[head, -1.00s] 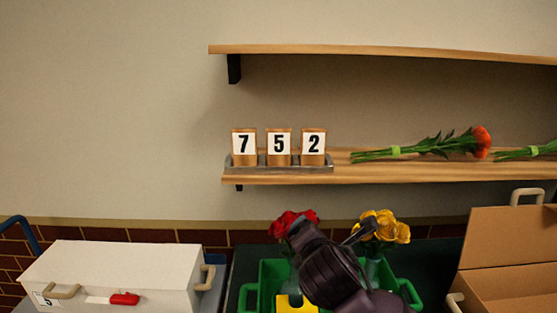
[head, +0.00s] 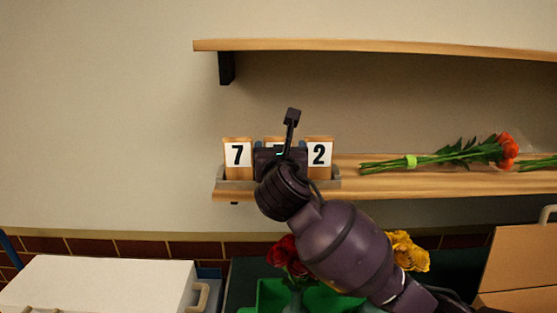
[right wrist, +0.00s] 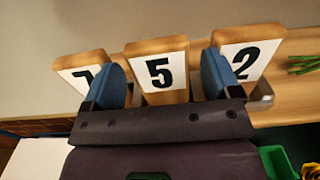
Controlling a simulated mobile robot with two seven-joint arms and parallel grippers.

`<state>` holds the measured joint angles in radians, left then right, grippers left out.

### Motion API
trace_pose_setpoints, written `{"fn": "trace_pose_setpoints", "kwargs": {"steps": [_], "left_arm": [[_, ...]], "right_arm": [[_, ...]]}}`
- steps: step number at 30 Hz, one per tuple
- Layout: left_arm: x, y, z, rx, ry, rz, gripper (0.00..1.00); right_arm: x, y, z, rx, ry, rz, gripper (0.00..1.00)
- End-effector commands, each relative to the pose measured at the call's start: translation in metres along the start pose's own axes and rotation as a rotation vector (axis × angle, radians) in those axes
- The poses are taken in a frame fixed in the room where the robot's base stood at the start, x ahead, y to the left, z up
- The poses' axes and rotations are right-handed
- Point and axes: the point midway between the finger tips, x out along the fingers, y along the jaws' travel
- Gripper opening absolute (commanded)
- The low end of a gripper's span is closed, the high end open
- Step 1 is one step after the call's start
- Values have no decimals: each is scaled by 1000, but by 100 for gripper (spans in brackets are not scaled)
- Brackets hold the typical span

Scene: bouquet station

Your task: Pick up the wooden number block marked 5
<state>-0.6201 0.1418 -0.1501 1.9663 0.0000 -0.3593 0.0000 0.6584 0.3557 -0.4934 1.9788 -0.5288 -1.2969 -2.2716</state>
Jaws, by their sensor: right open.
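The wooden block marked 5 (right wrist: 158,74) stands upright in the right wrist view, between the blocks marked 7 (right wrist: 82,74) and 2 (right wrist: 246,58). All three stand in a grey metal tray (head: 226,184) on the lower shelf. My right gripper (right wrist: 162,82) is open, with one blue finger on each side of the 5 block. I cannot tell whether the fingers touch it. In the head view my right gripper (head: 281,146) hides most of the 5 block, while the 7 (head: 237,154) and 2 (head: 319,155) show beside it. My left gripper is not in view.
A red flower bouquet (head: 470,151) lies on the lower shelf (head: 400,173), to the right. An upper shelf (head: 380,47) runs above. Below are a green crate (head: 272,294), red flowers (head: 285,253), yellow flowers (head: 408,252), a white box (head: 95,285) and a cardboard box (head: 520,265).

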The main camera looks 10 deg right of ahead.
Motion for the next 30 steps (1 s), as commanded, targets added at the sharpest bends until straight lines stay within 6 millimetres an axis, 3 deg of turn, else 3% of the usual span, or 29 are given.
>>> {"fn": "trace_pose_setpoints", "kwargs": {"steps": [15,24,30], "left_arm": [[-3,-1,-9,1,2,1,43],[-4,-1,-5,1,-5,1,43],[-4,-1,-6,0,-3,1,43]], "right_arm": [[51,3,2,3,1,0,83],[54,3,2,3,1,1,83],[54,3,2,3,1,1,54]]}}
